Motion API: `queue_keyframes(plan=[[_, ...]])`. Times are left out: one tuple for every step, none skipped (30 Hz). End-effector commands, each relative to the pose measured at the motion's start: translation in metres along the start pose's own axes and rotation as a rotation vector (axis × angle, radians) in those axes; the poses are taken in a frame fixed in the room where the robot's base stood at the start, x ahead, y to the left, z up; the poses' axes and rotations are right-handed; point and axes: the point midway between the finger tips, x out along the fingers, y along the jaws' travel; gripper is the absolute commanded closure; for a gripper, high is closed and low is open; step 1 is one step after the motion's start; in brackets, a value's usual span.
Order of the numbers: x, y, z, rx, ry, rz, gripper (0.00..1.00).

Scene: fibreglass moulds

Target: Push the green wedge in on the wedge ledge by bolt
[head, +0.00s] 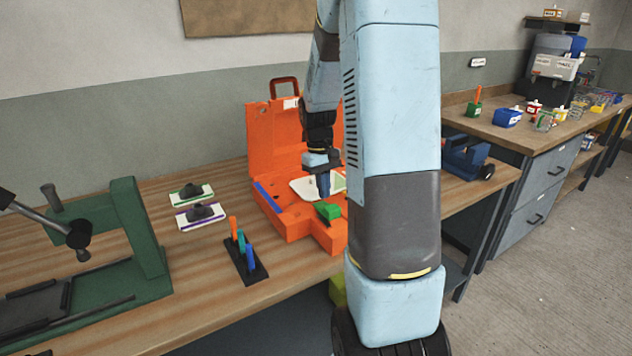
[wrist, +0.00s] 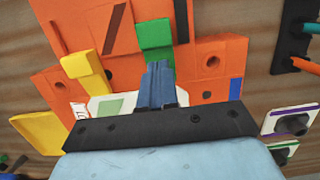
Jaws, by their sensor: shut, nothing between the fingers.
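The green wedge (head: 328,211) sits on the front part of the orange mould (head: 296,225), on a ledge that juts toward the table's front. In the wrist view the green wedge (wrist: 156,38) shows just beyond my fingertips, beside a dark slot. My gripper (head: 324,192) points down over the mould, just behind the wedge; its blue fingers (wrist: 158,70) are shut with nothing between them. I cannot tell whether the fingertips touch the wedge. Round dark holes show in the orange surface, but no bolt is clearly readable.
A yellow block (wrist: 85,68) sits on the orange mould in the wrist view. The mould's raised orange lid (head: 272,140) stands behind. A black rack with coloured handles (head: 245,262), two white plates with dark knobs (head: 201,215) and a green press frame (head: 135,235) stand to the left.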

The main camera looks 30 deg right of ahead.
Motion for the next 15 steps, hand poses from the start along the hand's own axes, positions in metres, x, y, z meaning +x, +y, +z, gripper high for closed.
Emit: queue_keyframes(plan=[[0.001,0.000,0.009,0.001,0.000,0.000,1.00],[0.002,0.000,0.013,0.001,0.000,0.000,1.00],[0.003,0.000,0.018,0.000,0.001,0.000,1.00],[0.004,0.000,0.022,0.000,0.001,0.000,1.00],[0.004,0.000,0.026,0.000,0.001,0.000,1.00],[0.005,0.000,0.030,0.000,0.001,0.000,1.00],[0.009,0.000,0.029,-0.001,-0.002,-0.001,1.00],[0.012,0.000,0.028,-0.001,-0.003,-0.001,1.00],[0.015,0.000,0.027,-0.002,-0.002,0.000,1.00],[0.016,0.000,0.026,-0.002,-0.001,0.000,1.00],[0.018,0.000,0.026,-0.002,-0.001,0.000,1.00],[0.019,0.000,0.026,-0.002,0.000,0.000,1.00],[0.020,-0.001,0.026,-0.002,-0.001,0.000,1.00],[0.021,-0.001,0.025,-0.002,-0.001,0.000,1.00],[0.022,-0.001,0.025,-0.002,-0.002,0.000,1.00]])
